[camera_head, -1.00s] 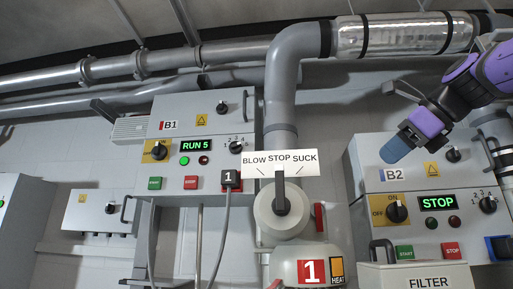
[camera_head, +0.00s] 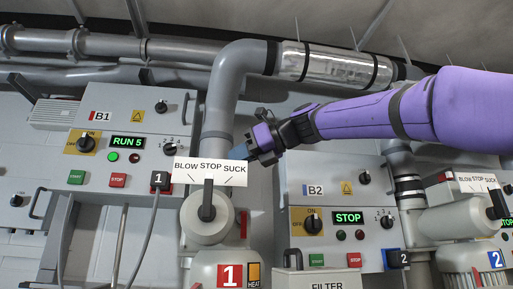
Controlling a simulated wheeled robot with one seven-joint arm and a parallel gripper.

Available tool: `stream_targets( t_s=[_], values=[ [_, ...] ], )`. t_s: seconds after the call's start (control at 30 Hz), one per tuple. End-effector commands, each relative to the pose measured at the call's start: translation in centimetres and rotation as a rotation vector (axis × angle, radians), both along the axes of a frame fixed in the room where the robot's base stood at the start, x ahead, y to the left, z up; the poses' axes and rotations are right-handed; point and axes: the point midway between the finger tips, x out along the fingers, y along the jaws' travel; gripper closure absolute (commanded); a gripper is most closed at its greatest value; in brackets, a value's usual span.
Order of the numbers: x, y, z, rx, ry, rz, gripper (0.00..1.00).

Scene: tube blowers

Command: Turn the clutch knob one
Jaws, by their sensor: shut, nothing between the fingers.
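The clutch knob one (camera_head: 208,200) is a dark lever on a round grey housing, above the red label 1 (camera_head: 230,275). Its handle stands upright, toward STOP on the white BLOW STOP SUCK sign (camera_head: 210,171). My gripper (camera_head: 240,152) is up and to the right of the knob, near the sign's upper right corner, with its blue fingertips pointing down-left. It is shut with nothing in it. In the picture it is apart from the knob; its depth from the wall is hard to tell.
Panel B1 (camera_head: 100,117) at left reads RUN 5 and panel B2 (camera_head: 315,190) at right reads STOP.

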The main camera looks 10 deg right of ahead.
Motion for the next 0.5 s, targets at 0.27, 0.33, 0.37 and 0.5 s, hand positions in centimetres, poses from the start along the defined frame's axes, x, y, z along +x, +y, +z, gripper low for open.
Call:
stream_targets(
  t_s=[0.27,0.33,0.37,0.5],
  values=[
    [1.9,3.1,-0.2,-0.001,0.0,0.001,1.0],
    [2.1,3.4,-0.1,0.0,-0.001,0.001,1.0],
    [2.1,3.5,-0.1,-0.001,-0.001,0.0,1.0],
    [2.2,3.7,-0.1,-0.001,-0.002,0.001,1.0]
  ],
)
